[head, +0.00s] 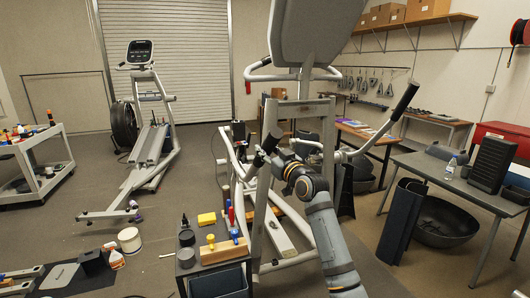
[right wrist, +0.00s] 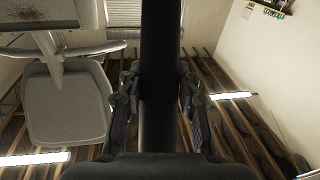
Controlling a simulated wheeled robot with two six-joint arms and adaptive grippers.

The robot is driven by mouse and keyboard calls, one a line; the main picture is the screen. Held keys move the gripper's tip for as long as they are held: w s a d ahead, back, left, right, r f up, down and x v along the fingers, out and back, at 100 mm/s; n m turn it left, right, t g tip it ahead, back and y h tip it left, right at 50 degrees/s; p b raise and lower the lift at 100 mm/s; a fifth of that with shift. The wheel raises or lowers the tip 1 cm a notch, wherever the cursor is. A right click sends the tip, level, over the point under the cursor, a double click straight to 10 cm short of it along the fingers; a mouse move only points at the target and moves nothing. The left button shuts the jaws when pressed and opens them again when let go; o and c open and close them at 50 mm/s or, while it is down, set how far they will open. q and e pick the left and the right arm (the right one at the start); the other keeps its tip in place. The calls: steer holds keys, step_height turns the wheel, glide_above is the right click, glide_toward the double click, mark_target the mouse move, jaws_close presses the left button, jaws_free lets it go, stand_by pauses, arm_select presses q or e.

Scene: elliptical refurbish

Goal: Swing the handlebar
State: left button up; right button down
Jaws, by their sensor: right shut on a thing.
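The elliptical machine (head: 304,120) stands in the middle of the head view, with a grey console back at the top. One moving handlebar (head: 268,143) with a black grip is at its left side. The other handlebar (head: 404,101) rises at the right, its black grip free. My right gripper (head: 274,158) reaches up from below and is shut on the left-hand handlebar. In the right wrist view the black bar (right wrist: 159,60) runs upright between the two fingers (right wrist: 158,112). The exact finger contact is dark. My left gripper is out of view.
A small tool stand (head: 216,252) with bottles and a yellow block is close by at the lower left of the machine. A table (head: 440,172) and a black bowl (head: 443,222) are at the right. Another elliptical (head: 150,140) stands at the back left. Floor is open between the machines.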

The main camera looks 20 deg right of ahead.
mark_target(261, 162)
steer(key=f+b, duration=0.1)
steer(key=f, duration=0.1)
steer(key=s+f+b, duration=0.1)
steer(key=f, duration=0.1)
steer(key=s+f+b, duration=0.1)
steer(key=f+b, duration=0.1)
steer(key=shift+f, duration=0.1)
arm_select(q)
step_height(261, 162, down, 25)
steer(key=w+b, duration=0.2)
steer(key=b, duration=1.8)
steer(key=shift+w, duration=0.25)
arm_select(e)
steer(key=s+f+n+t+y, duration=0.1)
steer(key=s+f+t, duration=0.2)
steer(key=f, duration=1)
steer(key=s, duration=0.2)
steer(key=shift+s+d+f+t, duration=0.15)
steer(key=shift+s+f+t, duration=0.2)
steer(key=shift+s+t, duration=0.05)
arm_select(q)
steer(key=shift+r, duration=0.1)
arm_select(e)
steer(key=c, duration=1.3)
jaws_free()
steer(key=o, duration=0.4)
steer(key=shift+s+r, duration=0.15)
steer(key=shift+r, duration=0.15)
